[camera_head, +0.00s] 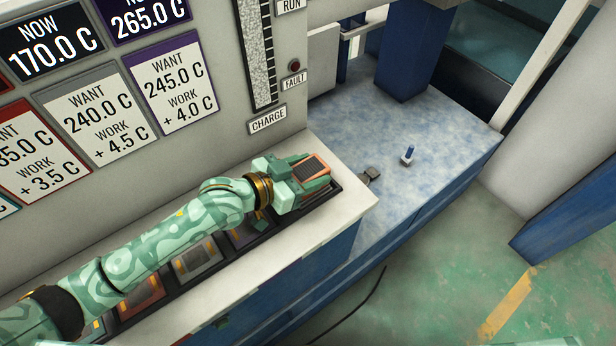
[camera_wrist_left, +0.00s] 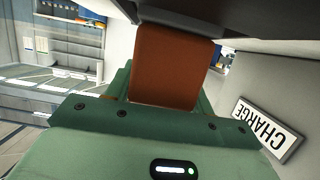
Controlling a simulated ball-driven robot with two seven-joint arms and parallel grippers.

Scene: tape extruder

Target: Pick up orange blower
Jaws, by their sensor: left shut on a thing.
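The orange blower (camera_head: 312,167), an orange block with a dark grilled face, is between the jaws of my left gripper (camera_head: 308,170) at the right end of a dark rack. In the left wrist view its orange side (camera_wrist_left: 168,66) fills the gap between the green fingers (camera_wrist_left: 165,92). The gripper is shut on it. I cannot tell whether the blower is clear of the rack. My right gripper is not in view.
The dark rack (camera_head: 180,282) on the white ledge holds several coloured units. The panel with temperature cards and the CHARGE label (camera_head: 268,120) rises close behind my left arm. A blue-mottled bench (camera_head: 405,205) at the right has a small blue-topped part (camera_head: 408,154) and much free room.

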